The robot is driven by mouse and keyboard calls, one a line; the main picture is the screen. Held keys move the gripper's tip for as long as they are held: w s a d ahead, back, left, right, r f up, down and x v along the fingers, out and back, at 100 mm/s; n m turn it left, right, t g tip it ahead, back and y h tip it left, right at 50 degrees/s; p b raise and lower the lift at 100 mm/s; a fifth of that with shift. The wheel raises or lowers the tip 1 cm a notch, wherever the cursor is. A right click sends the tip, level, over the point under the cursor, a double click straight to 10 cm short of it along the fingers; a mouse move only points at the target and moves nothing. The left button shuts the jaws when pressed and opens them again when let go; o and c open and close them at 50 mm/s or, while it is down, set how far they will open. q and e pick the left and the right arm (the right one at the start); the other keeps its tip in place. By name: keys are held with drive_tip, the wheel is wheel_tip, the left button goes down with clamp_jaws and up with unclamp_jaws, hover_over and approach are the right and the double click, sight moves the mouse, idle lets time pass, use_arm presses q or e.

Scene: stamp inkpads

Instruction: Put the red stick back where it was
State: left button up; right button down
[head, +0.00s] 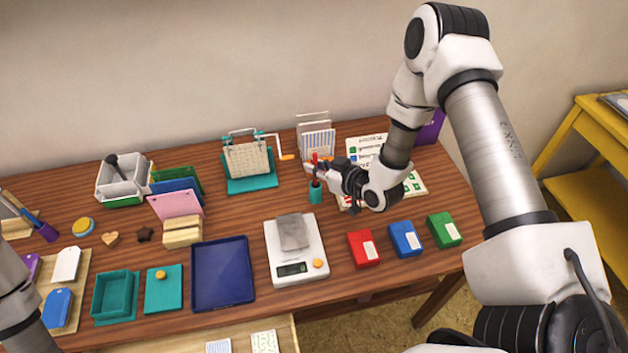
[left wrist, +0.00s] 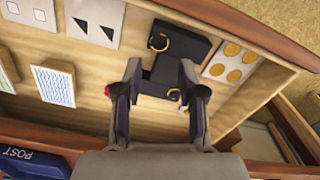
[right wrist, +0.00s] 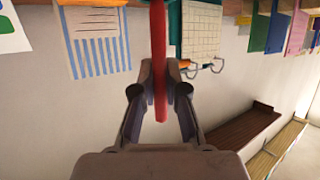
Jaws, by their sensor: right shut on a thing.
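The red stick (head: 315,158) stands about upright at the back of the table, in the fingers of my right gripper (head: 320,171). In the right wrist view the red stick (right wrist: 159,60) runs between the two closed fingertips (right wrist: 160,72). A small teal cup (head: 315,196) stands right below it; I cannot tell whether the stick's lower end is inside the cup. My left gripper (left wrist: 158,85) is open and empty over an open drawer (left wrist: 95,105) in the left wrist view; in the head view only part of my left arm shows.
White sheets (head: 362,146) and a card rack (head: 316,140) stand close behind the right gripper. A teal loom-like frame (head: 251,185) is to the left. A scale (head: 307,262) and red (head: 358,250), blue (head: 401,241) and green (head: 440,232) boxes are in front.

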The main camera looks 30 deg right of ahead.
sight(316, 186)
wheel_tip(316, 186, down, 4)
drive_tip(key=shift+s+f, duration=0.1)
drive_tip(key=c, duration=1.2)
unclamp_jaws()
drive_tip(key=v, duration=1.2)
